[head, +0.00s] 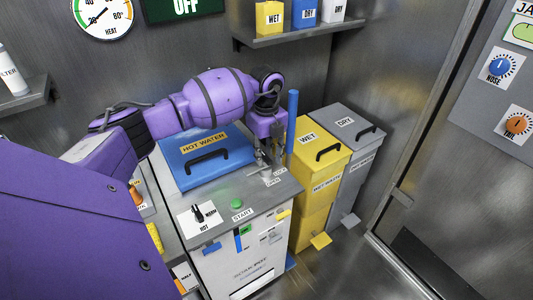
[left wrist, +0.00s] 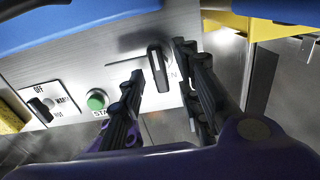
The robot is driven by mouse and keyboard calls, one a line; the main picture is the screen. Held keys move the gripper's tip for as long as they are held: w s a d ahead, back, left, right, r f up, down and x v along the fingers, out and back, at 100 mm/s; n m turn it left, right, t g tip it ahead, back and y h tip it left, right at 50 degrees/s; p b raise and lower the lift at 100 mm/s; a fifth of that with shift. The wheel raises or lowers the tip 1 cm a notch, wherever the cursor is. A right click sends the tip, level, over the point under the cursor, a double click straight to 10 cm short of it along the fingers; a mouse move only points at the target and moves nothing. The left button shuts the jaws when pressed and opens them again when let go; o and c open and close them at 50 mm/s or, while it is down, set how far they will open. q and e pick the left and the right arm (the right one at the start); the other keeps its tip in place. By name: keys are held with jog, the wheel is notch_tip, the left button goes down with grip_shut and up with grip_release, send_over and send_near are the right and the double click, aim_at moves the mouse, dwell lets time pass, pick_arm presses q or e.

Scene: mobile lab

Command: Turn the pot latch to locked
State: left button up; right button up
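The pot (head: 215,158) is a blue box labelled HOT WATER, set in a grey counter. Its latch (head: 262,158) is a small lever at the pot's right, partly hidden by my gripper, beside small labels that seem to read LOCK and OPEN. In the left wrist view the latch (left wrist: 158,68) is a dark upright handle on the grey panel. My left gripper (head: 272,145) is over the latch. In the left wrist view its fingers (left wrist: 160,64) are apart, with the handle showing between their tips; contact cannot be told. My right gripper is not in view.
A green START button (head: 237,205) and a HOT/WARM switch (head: 198,214) sit on the counter's front. A blue post (head: 292,125) stands right of my gripper. Yellow WET (head: 318,160) and grey DRY (head: 358,165) bins stand farther right. A shelf (head: 300,34) hangs above.

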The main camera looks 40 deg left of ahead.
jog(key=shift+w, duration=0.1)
pick_arm(q)
grip_shut()
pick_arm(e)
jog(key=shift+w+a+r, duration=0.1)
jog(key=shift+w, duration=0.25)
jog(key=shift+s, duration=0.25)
